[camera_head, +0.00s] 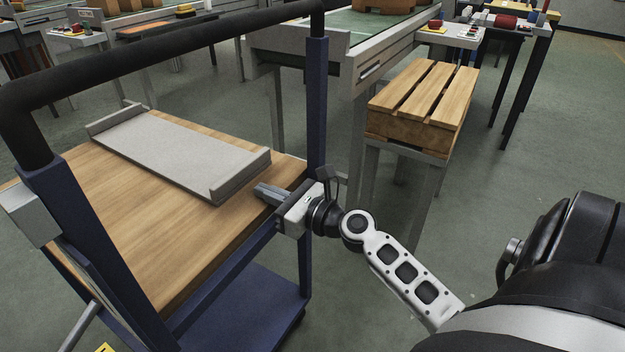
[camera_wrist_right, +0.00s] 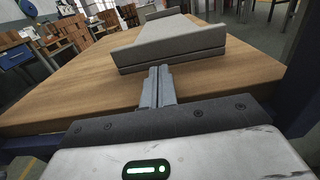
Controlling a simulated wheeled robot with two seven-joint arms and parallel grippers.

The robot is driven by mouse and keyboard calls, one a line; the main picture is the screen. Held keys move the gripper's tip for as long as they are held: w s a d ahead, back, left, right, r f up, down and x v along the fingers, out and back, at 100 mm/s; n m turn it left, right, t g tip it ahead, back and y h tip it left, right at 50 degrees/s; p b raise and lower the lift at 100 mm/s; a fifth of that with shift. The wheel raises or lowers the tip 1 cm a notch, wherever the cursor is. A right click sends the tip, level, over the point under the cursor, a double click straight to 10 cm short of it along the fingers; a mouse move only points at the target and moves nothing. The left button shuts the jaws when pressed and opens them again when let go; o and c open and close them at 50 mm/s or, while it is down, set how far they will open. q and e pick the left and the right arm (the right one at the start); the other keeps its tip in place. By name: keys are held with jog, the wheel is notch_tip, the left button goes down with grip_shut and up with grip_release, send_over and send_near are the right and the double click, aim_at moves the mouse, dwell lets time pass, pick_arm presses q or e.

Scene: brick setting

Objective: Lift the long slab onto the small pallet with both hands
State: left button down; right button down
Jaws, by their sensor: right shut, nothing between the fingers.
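The long slab (camera_head: 180,150) is grey, with a raised lip at each end, and lies flat on the wooden top of a cart. My right gripper (camera_head: 264,192) is shut and empty at the cart's right edge, just short of the slab's near right end. In the right wrist view, the closed fingers (camera_wrist_right: 160,76) point at the slab's end lip (camera_wrist_right: 172,50), with bare wood around them. The small pallet (camera_head: 424,92) is slatted wood and sits empty on a stand to the right of the cart. I cannot make out my left gripper.
The cart's wooden top (camera_head: 150,260) is clear in front of the slab. The cart's black handle (camera_head: 180,50) and blue post (camera_head: 317,110) rise around it. A green-topped workbench (camera_head: 340,30) stands behind. Grey floor separates the cart from the pallet's stand.

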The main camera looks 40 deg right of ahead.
jog(key=v, duration=1)
jog(key=shift+s+b, duration=0.35)
